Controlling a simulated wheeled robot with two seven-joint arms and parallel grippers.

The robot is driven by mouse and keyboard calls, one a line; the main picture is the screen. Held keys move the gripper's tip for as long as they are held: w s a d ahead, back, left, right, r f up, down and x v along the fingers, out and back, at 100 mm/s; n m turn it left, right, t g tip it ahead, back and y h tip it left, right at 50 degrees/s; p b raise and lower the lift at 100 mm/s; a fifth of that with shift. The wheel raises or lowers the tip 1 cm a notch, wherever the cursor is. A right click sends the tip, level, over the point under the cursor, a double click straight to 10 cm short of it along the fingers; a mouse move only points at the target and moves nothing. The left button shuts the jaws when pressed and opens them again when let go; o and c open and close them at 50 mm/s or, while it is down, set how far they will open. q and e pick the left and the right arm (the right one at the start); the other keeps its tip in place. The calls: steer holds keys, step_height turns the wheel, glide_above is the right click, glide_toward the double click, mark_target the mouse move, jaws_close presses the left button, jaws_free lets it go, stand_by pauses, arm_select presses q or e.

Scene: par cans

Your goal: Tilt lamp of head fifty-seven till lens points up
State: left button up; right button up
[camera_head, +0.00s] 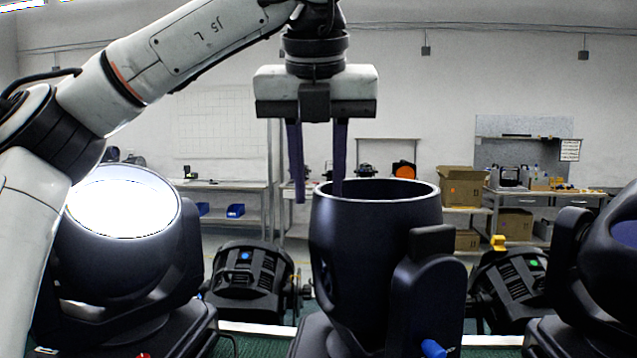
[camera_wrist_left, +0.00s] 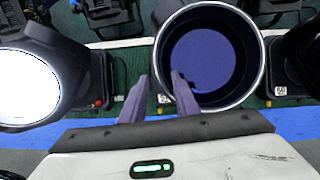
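A dark moving-head lamp (camera_head: 365,260) stands in the middle of the head view, its round rim facing up and nearly level. In the left wrist view I look down into its opening and see the dark blue lens (camera_wrist_left: 210,55). No readable number shows on it. My left gripper (camera_head: 318,198) hangs pointing down over its left rim, fingers apart. One finger is outside the rim on the left, the other is over or just inside the opening. Both fingers also show in the left wrist view (camera_wrist_left: 158,85); contact with the rim cannot be told. My right gripper is out of view.
A lit lamp (camera_head: 122,205) stands at left, partly behind my left arm. Another dark lamp (camera_head: 610,260) stands at right. Smaller fixtures (camera_head: 250,280) with coloured dots sit behind, one also at right (camera_head: 510,285). Shelves and cardboard boxes (camera_head: 462,186) are farther back.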

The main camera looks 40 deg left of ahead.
arm_select(q)
steer(key=p+v, duration=0.2)
steer(key=v, duration=0.8)
steer(key=shift+s, duration=0.1)
